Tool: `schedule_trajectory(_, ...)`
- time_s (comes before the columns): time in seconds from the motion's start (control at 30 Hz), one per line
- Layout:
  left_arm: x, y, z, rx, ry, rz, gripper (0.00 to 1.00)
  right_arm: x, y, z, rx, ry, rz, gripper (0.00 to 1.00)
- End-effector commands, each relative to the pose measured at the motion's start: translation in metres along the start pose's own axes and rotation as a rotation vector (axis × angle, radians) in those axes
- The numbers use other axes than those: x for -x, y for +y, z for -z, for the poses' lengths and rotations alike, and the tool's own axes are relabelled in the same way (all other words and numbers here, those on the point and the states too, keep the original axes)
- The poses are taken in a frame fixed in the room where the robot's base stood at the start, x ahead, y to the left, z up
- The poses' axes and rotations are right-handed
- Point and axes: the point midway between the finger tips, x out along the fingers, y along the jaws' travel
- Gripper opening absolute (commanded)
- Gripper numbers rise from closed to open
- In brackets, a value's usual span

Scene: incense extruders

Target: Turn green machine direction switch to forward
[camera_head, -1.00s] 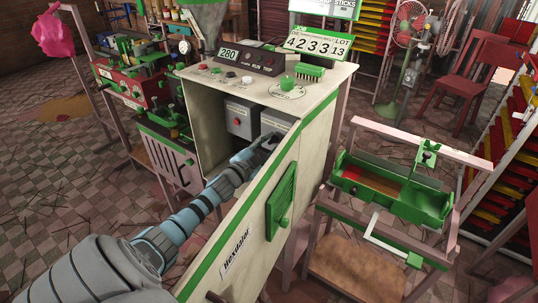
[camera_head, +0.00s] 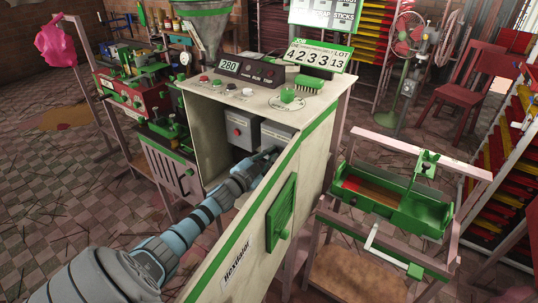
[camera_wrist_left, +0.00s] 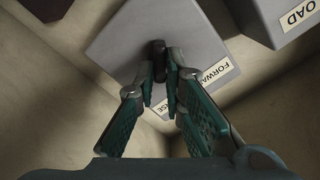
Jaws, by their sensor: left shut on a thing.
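The green-trimmed, cream machine (camera_head: 313,150) stands in the middle of the head view, its cabinet open at the front. Inside is a grey switch box (camera_head: 276,133). In the wrist view this box (camera_wrist_left: 115,45) carries a label (camera_wrist_left: 215,74) reading FORWARD, with a second word ending in "SE" partly hidden by a finger. A small dark switch knob (camera_wrist_left: 157,47) stands out from its face. My left gripper (camera_wrist_left: 161,70) is shut on the knob; in the head view its tip (camera_head: 268,156) reaches inside the cabinet. I cannot tell which word the knob points to.
A second grey box (camera_head: 241,130) with a red button hangs left of the switch box. Another box (camera_wrist_left: 285,18) with a label ending in "OAD" shows in the wrist view. The cabinet's side wall is close beside my arm. A green tray (camera_head: 395,205) stands right.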

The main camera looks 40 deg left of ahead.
Motion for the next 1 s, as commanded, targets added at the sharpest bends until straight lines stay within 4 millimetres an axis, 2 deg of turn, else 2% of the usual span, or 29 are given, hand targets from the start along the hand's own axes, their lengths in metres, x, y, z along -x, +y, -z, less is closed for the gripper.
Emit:
schedule_trajectory(0.5,0.001,-0.004,0.0,0.408,-0.004,0.0,0.0,0.033,0.003,0.003,0.0,0.0,0.0,0.4)
schedule_trajectory(1.0,0.0,-0.005,-0.002,0.883,-0.003,0.0,0.0,0.049,0.004,0.005,0.0,0.0,0.0,0.4)
